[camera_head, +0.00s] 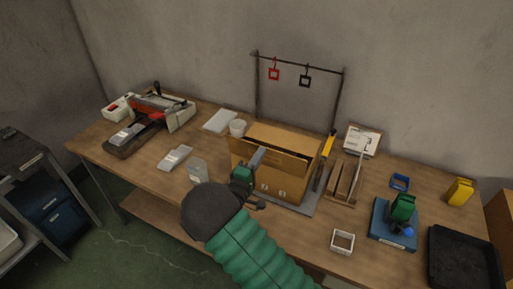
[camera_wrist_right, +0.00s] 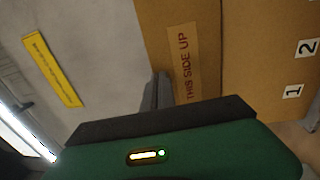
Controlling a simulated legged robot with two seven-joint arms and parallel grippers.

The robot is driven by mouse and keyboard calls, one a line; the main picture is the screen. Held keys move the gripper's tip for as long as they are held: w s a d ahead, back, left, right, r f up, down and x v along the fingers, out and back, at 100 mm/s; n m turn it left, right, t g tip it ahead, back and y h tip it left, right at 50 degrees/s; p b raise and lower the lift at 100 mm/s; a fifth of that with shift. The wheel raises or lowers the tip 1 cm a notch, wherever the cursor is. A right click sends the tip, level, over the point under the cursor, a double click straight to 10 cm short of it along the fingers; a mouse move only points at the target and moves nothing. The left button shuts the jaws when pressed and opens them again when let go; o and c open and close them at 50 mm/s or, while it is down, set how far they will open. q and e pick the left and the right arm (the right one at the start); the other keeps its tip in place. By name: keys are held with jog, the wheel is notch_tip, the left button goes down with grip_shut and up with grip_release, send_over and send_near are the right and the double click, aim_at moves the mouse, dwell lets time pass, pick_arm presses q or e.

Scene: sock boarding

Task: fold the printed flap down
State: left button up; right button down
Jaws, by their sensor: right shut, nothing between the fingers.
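The open cardboard box (camera_head: 285,186) stands on the workbench, with its flap edges raised around a dark opening. In the right wrist view, the printed flap (camera_wrist_right: 210,30) carries a "THIS SIDE UP" label (camera_wrist_right: 183,65); panels marked "1" and "2" (camera_wrist_right: 301,60) lie to its right. My right gripper (camera_head: 259,156) is at the box's near side, in front of the flap. Its fingers (camera_wrist_right: 155,92) are shut and empty, overlapping the flap's left edge in the wrist view. I cannot tell whether they touch it. My left gripper is not in view.
A rack (camera_head: 300,62) with red and black hanging tags stands behind the box. A wooden holder (camera_head: 345,182) and a blue stand (camera_head: 393,225) are to the right. A small white square tray (camera_head: 342,241) is near the front edge. Grey packets (camera_head: 175,157) lie left.

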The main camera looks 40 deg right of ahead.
aim_at(267, 157)
jog(key=d+y+p, duration=0.1)
jog(key=p, duration=0.1)
jog(key=w+d+r+g+y+p, duration=0.1)
jog(key=d+p, duration=0.1)
jog(key=p, duration=0.1)
jog(key=d+r+g+y+p, duration=0.1)
jog(key=p, duration=0.2)
jog(key=shift+w+d, duration=0.15)
jog(key=shift+w, duration=0.05)
jog(key=shift+w+d+f+g+y+p, duration=0.25)
jog(key=shift+w+d+f+y+p, duration=0.45)
jog(key=shift+d+f, duration=0.75)
jog(key=shift+w+d+f+g+y+p, duration=0.3)
jog(key=shift+w+d+f+y+p, duration=0.15)
jog(key=shift+w+d+f+p, duration=1)
jog(key=shift+w+d+f+g+y+p, duration=0.25)
jog(key=shift+w+d+f+y+p, duration=0.25)
jog(key=shift+d+f, duration=1)
jog(key=shift+s+d+r, duration=0.1)
jog(key=shift+d+r, duration=0.05)
jog(key=shift+r, duration=0.25)
